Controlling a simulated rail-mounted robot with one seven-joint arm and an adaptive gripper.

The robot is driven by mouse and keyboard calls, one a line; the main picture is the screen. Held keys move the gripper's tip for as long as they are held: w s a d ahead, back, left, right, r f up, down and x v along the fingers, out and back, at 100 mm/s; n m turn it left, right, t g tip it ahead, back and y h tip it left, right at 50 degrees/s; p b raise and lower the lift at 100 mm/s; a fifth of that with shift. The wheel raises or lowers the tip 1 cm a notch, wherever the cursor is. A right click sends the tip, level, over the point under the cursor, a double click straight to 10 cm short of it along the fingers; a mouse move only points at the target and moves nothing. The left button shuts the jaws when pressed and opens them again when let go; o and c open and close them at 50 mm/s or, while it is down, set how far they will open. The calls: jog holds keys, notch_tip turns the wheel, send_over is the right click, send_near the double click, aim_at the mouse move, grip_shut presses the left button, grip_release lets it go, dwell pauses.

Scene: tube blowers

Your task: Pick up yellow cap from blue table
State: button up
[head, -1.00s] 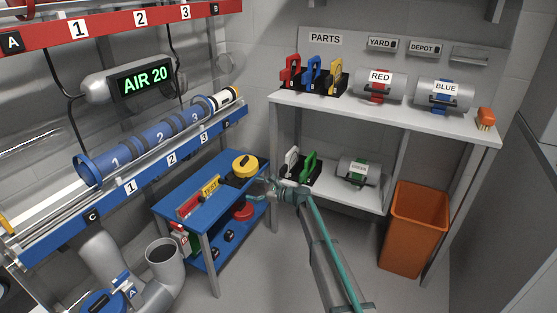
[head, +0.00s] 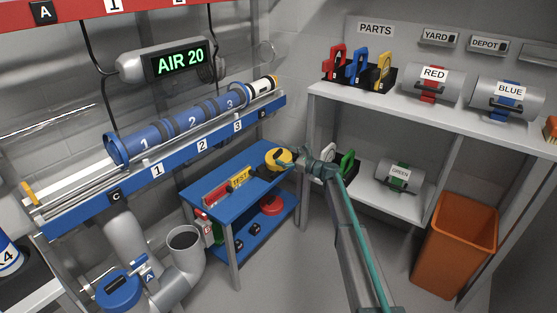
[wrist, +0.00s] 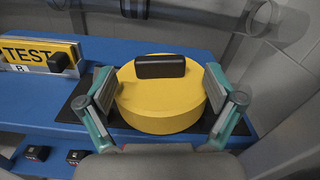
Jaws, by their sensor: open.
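The yellow cap (wrist: 160,112) is a round disc with a black handle (wrist: 160,67) on top. It sits on a dark mat (wrist: 72,112) at the right end of the blue table (wrist: 40,90). In the wrist view my gripper (wrist: 161,100) is open, with one finger on each side of the cap; I cannot tell whether they touch it. In the head view the cap (head: 276,157) is partly hidden by my gripper (head: 289,158), and the blue table (head: 218,215) stands below the rack.
A yellow TEST sign (wrist: 38,52) stands on the table left of the cap. A red cap (head: 271,205) lies on the lower shelf. A white shelf (head: 385,190) and an orange bin (head: 455,245) are to the right. A grey post (wrist: 245,45) rises behind the table.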

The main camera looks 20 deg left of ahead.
aim_at(279, 153)
jog(key=b+x, duration=0.1)
jog(key=x, duration=0.2)
jog(key=shift+w+a+f, duration=0.1)
jog(key=shift+a+f, duration=0.05)
jog(key=shift+a, duration=0.45)
jog(key=c, duration=1.3)
